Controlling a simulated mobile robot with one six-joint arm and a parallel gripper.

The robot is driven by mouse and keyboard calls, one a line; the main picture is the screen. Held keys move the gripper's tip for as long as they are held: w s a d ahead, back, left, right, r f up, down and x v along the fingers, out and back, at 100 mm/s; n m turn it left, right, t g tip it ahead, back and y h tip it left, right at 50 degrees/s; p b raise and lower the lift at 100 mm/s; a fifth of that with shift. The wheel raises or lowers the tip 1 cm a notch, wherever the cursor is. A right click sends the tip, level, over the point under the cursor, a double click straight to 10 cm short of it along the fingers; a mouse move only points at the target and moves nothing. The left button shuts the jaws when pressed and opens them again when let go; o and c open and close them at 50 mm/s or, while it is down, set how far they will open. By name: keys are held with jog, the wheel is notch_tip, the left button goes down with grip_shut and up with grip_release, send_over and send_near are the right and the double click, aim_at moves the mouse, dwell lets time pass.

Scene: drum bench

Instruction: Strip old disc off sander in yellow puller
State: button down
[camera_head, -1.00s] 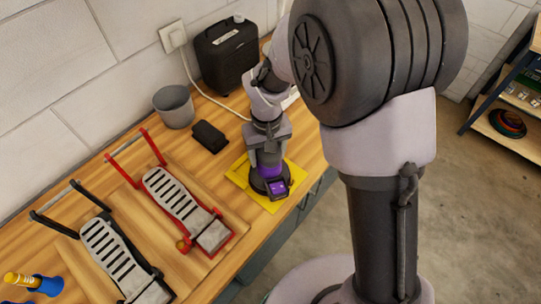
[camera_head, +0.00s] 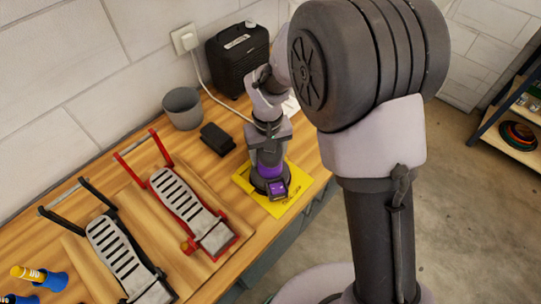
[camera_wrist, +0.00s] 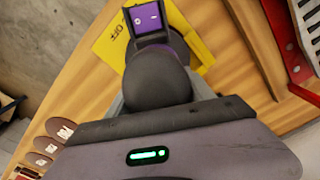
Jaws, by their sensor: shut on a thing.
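The purple and black sander (camera_head: 272,186) is upright at the yellow puller (camera_head: 291,206) on the bench. My gripper (camera_head: 268,152) is shut on the sander's body from above. In the wrist view the sander's dark rounded top (camera_wrist: 156,78) and its purple end (camera_wrist: 149,18) show in front of the gripper. A piece of the yellow puller (camera_wrist: 112,42) with dark lettering shows beside it. The underside of the sander and any disc on it are hidden. I cannot tell whether it touches the puller.
A red-framed pedal (camera_head: 190,205) and a black-framed pedal (camera_head: 122,255) lie left on the bench. A grey cup (camera_head: 183,108), a black block (camera_head: 217,138) and a black speaker-like box (camera_head: 238,58) stand behind. Brown discs (camera_wrist: 58,128) show in the wrist view.

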jog(key=shift+w+a+r+p, duration=0.2)
jog(key=shift+w+a+p, duration=0.1)
jog(key=shift+p, duration=0.1)
dwell(0.8)
jog(key=shift+r, duration=0.2)
jog(key=shift+r+p, duration=2.45)
jog(key=shift+r, duration=0.5)
